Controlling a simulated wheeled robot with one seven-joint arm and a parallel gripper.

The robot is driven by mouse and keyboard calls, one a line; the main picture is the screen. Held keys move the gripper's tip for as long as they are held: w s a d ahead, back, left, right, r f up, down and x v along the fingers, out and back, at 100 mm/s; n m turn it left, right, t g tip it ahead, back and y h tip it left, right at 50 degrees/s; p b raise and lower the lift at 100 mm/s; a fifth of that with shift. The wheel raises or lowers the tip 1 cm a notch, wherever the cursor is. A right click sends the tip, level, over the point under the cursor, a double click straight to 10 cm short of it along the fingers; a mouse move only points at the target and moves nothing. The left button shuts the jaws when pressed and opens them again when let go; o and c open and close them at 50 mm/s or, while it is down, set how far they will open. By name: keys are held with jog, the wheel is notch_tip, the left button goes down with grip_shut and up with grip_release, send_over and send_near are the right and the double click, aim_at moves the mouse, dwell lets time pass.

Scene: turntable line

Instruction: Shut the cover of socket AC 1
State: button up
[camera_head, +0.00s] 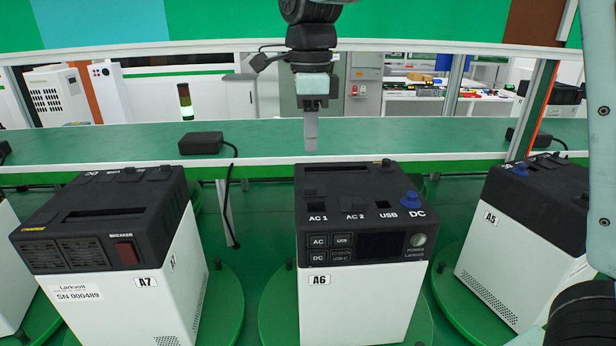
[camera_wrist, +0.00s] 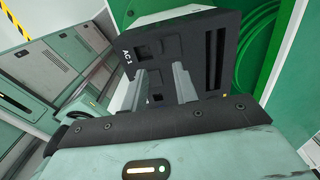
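The power unit labelled A6 (camera_head: 350,290) stands in the middle of the head view, with a white body and black top. Its top edge carries the labels AC 1, AC 2, USB and DC. Socket AC 1 (camera_head: 316,192) is at the left, behind its label; its small black cover is hard to tell from the top.
Unit A7 (camera_head: 130,270) stands at left and unit A5 (camera_head: 505,250) at right, each on a green turntable. A blue cap (camera_head: 411,198) sits at DC on A6. Behind runs a green bench (camera_head: 260,140) with a black adapter (camera_head: 201,143).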

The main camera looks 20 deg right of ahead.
notch_tip(320, 180, down, 10)
jog(key=shift+r+p, duration=0.15)
jog(key=shift+p, duration=0.6)
grip_shut()
